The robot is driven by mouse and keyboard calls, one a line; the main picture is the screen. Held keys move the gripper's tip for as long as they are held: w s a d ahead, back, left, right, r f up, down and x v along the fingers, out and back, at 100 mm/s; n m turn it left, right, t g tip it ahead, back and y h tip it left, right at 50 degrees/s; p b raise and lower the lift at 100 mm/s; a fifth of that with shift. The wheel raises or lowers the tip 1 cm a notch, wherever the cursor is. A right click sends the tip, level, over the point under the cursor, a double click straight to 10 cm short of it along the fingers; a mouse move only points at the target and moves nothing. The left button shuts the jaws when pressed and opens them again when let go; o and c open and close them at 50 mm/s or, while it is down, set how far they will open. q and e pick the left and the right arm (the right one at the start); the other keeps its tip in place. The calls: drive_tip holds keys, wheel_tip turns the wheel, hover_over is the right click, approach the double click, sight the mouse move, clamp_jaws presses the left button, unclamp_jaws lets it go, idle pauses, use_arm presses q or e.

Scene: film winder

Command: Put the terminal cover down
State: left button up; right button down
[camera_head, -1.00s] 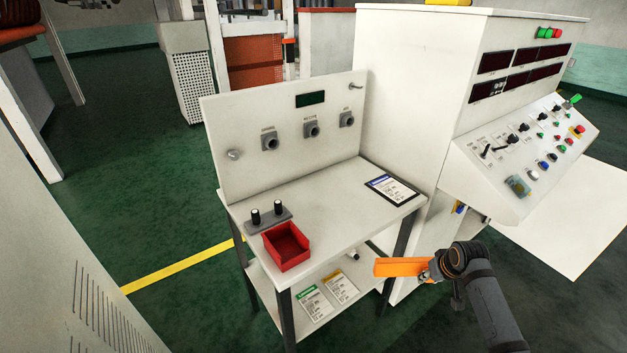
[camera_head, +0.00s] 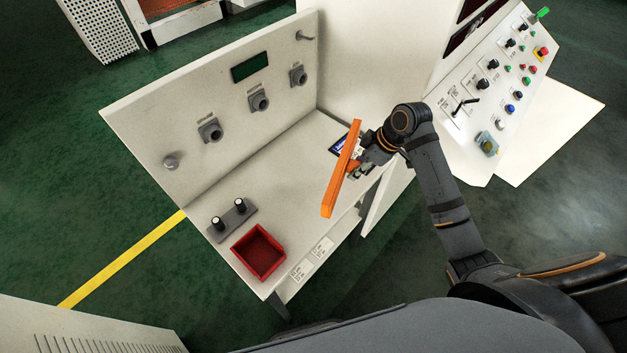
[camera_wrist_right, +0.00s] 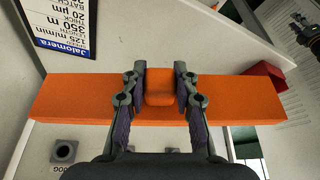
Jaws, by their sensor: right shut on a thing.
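The terminal cover (camera_head: 341,172) is a long flat orange piece with a raised grip block. My right gripper (camera_head: 360,166) is shut on that block and holds the cover tilted above the right part of the white bench top (camera_head: 312,170). In the right wrist view the cover (camera_wrist_right: 80,97) spans most of the picture, and the right gripper (camera_wrist_right: 160,88) has one finger on each side of the block. A gap to the bench shows, but its height is hard to tell. My left gripper is not in view.
A label card (camera_head: 340,145) lies partly hidden behind the cover. The upright panel (camera_head: 225,100) bounds the back; the middle bench top is clear.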

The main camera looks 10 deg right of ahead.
drive_tip(key=a, duration=0.1)
drive_tip(key=a+f+p, duration=0.1)
drive_tip(key=a, duration=0.1)
drive_tip(key=w+a+f, duration=0.1)
drive_tip(key=a, duration=0.1)
drive_tip(key=p, duration=0.1)
approach(319, 196)
drive_tip(key=shift+w+a+f, duration=0.5)
drive_tip(key=shift+w+a, duration=0.05)
drive_tip(key=shift+a, duration=0.05)
drive_tip(key=shift+a+f, duration=0.1)
drive_tip(key=shift+f, duration=0.2)
drive_tip(key=p+x, duration=0.2)
drive_tip(key=x, duration=0.1)
drive_tip(key=shift+s+f, duration=0.2)
drive_tip(key=shift+s, duration=0.1)
drive_tip(key=shift+f, duration=0.4)
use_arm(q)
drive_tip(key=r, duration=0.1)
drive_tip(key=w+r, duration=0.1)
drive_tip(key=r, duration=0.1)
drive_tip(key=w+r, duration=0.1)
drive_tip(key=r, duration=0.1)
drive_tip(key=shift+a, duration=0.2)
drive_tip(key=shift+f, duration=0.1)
